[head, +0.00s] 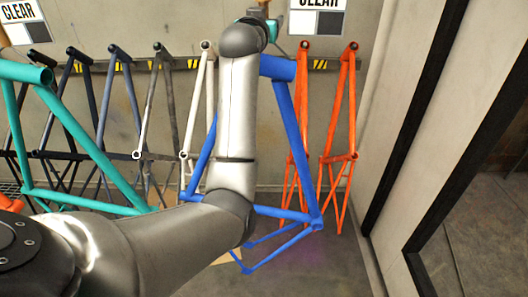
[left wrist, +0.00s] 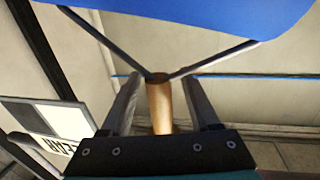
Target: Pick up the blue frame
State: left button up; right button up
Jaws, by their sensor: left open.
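The blue frame (head: 292,130) hangs in front of the back wall in the middle of the head view, partly hidden behind my left arm. A blue surface (left wrist: 190,12), apparently part of this frame, fills the top of the left wrist view. My left gripper (left wrist: 162,82) is open. Its two fingers stand on either side of a tan wooden-looking rod (left wrist: 160,105), with gaps visible on both sides. Thin dark wires meet in a V at the rod's end. In the head view the fingers are hidden at the top. My right gripper is not in view.
A teal frame (head: 95,150) is close on the left. Dark frames and a white frame (head: 198,110) stand along the wall, left of the blue one. Two orange frames (head: 345,140) are just to its right. A pale wall (head: 400,100) bounds the right side.

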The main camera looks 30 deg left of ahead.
pick_arm(q)
grip_shut()
dwell(0.3)
dwell(1.0)
jog(key=shift+a+r, duration=0.1)
jog(key=shift+r, duration=0.3)
